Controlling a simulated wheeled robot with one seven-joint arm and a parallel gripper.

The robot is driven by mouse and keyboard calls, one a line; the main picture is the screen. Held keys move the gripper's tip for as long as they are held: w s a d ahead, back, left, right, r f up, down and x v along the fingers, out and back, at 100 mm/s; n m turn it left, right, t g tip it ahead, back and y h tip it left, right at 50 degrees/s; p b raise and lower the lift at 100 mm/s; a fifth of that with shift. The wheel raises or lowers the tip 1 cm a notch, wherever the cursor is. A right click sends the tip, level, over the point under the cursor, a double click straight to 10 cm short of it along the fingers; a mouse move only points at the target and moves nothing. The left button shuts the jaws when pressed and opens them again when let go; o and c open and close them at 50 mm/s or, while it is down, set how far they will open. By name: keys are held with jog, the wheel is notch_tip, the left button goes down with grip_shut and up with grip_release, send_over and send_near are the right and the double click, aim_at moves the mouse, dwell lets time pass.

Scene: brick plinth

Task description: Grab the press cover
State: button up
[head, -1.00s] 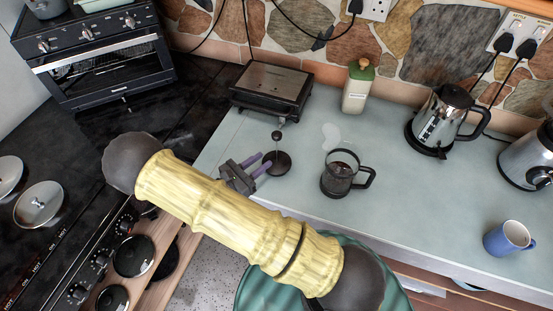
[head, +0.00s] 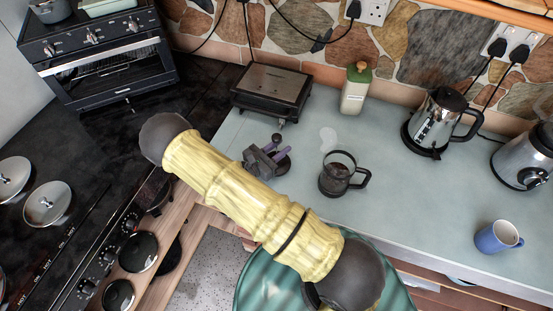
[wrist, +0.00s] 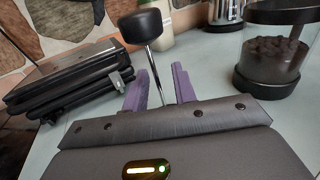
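The press cover has a black knob (wrist: 150,24) on a thin metal rod (wrist: 154,72); its dark round base (head: 284,166) shows on the counter in the head view, partly behind my gripper. My gripper (head: 281,145) has purple fingers and is low over the counter at the cover. In the wrist view my gripper (wrist: 160,82) is open, with the rod between its two fingers and gaps showing on both sides. The knob stands above the fingers. The rod's lower end is hidden by the gripper body.
The glass press jug (head: 338,176), with dark contents, stands close on the right. A black grill (head: 270,88) is behind, with a bottle (head: 355,90) beside it. A kettle (head: 437,120) and a blue mug (head: 497,237) are farther right. The counter between jug and mug is clear.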

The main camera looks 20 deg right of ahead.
jog(key=shift+w+d, duration=0.25)
jog(key=shift+d, duration=0.15)
grip_shut()
